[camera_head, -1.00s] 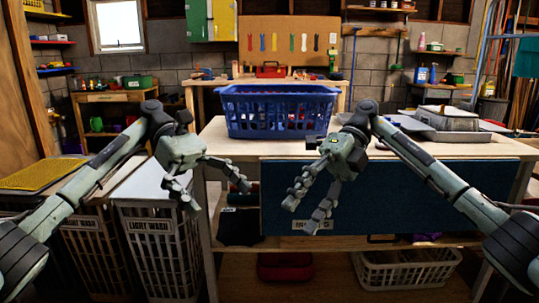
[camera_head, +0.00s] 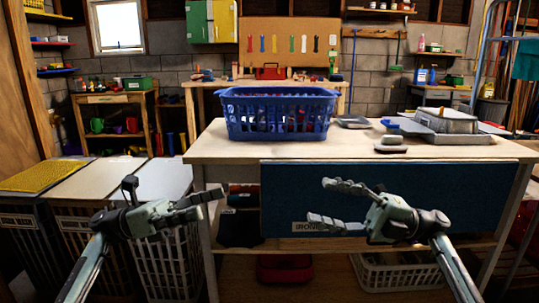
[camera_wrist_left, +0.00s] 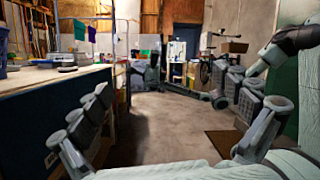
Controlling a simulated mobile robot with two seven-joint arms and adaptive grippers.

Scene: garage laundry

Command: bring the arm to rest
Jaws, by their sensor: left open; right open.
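My left gripper (camera_head: 207,205) is low in front of the table's left end in the head view, fingers pointing right. My right gripper (camera_head: 323,204) is in front of the blue panel under the tabletop, fingers pointing left. It is open and empty. Both arms come up from the bottom of the head view, and both grippers are below the tabletop level and apart from each other.
A blue basket (camera_head: 272,128) with things inside stands on the wooden table (camera_head: 235,151). Grey trays (camera_head: 447,121) lie at its right. Lidded hampers (camera_head: 95,180) stand at the left, close to my left arm. A white basket (camera_head: 400,274) sits on the lower shelf. The floor (camera_wrist_left: 165,135) is open in the left wrist view.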

